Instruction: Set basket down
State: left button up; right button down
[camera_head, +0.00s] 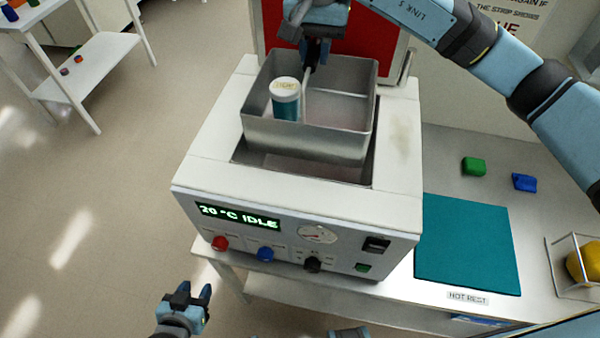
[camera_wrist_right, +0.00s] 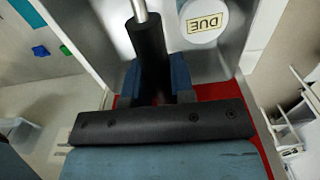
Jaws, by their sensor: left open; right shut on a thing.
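A grey metal basket (camera_head: 300,140) is at the open well (camera_head: 300,172) of a white bath unit (camera_head: 205,150). Part of the well shows below the basket's front wall; I cannot tell whether the basket touches it. A white-lidded jar with a teal body (camera_head: 286,100) stands in the basket; its lid, marked DUE, shows in the right wrist view (camera_wrist_right: 207,22). My right gripper (camera_head: 316,52) is shut on the basket's handle, whose black grip fills the jaws in the right wrist view (camera_wrist_right: 148,55). My left gripper (camera_head: 196,294) is open and empty, low in front of the unit.
A teal mat (camera_head: 467,243) labelled HOT REST lies bare on the bench to the right. A green block (camera_head: 474,166) and a blue block (camera_head: 524,182) lie behind it. A wire-framed box with a yellow thing (camera_head: 585,262) stands at far right. A red panel (camera_head: 385,45) rises behind the basket.

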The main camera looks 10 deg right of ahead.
notch_tip(320, 180, down, 21)
jog(key=p, duration=0.3)
dwell(0.3)
jog(key=shift+f, duration=0.1)
jog(key=c, duration=1)
grip_release()
